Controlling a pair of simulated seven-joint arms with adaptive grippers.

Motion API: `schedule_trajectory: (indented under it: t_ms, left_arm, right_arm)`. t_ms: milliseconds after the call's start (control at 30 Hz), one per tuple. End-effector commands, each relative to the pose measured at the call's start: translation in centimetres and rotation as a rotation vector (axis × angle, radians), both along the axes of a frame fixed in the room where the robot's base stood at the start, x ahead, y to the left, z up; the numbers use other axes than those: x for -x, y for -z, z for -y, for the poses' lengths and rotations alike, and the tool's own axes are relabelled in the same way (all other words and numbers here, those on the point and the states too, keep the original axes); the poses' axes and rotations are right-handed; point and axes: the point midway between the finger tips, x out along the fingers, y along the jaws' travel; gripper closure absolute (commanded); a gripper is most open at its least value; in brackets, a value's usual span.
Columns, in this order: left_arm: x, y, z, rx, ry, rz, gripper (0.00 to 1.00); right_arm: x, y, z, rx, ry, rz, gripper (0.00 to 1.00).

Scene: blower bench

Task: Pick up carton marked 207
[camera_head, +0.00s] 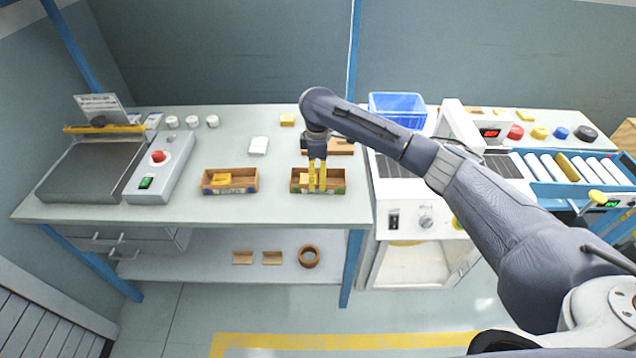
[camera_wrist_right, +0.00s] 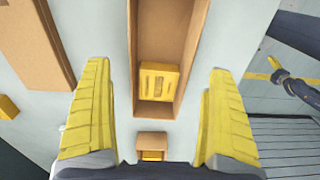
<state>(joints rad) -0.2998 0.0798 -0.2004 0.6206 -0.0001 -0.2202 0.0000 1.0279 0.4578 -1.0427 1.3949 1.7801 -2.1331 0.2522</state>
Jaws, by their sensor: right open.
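A small yellow carton (camera_wrist_right: 158,81) with a printed face lies inside an open brown tray (camera_wrist_right: 189,20) in the right wrist view. I cannot read a number on it. A small part of what looks like my left gripper (camera_wrist_right: 276,66) shows in the wrist view.
A second brown tray (camera_head: 250,187) with a yellow carton (camera_head: 221,179) stands to the left. A white item (camera_head: 258,146) and a yellow block (camera_head: 287,120) lie farther back. A blue bin (camera_head: 398,106) stands right.

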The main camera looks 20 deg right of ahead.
Motion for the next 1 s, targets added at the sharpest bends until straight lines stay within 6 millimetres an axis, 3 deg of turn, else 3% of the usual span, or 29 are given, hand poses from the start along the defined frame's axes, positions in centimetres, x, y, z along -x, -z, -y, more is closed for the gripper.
schedule_trajectory:
  t_ms: [200,567,1000]
  left_arm:
    - [0.0,0.0,0.0,0.000,0.000,0.001,0.00]
    - [0.0,0.0,0.0,0.000,0.000,0.000,0.00]
    - [0.0,0.0,0.0,0.000,-0.001,0.000,0.00]
  right_arm:
    - [0.0,2.3,0.0,-0.001,0.001,-0.001,0.09]
    - [0.0,2.9,0.1,0.000,0.001,0.000,0.09]
    - [0.0,2.8,0.1,0.000,0.000,0.000,0.58]
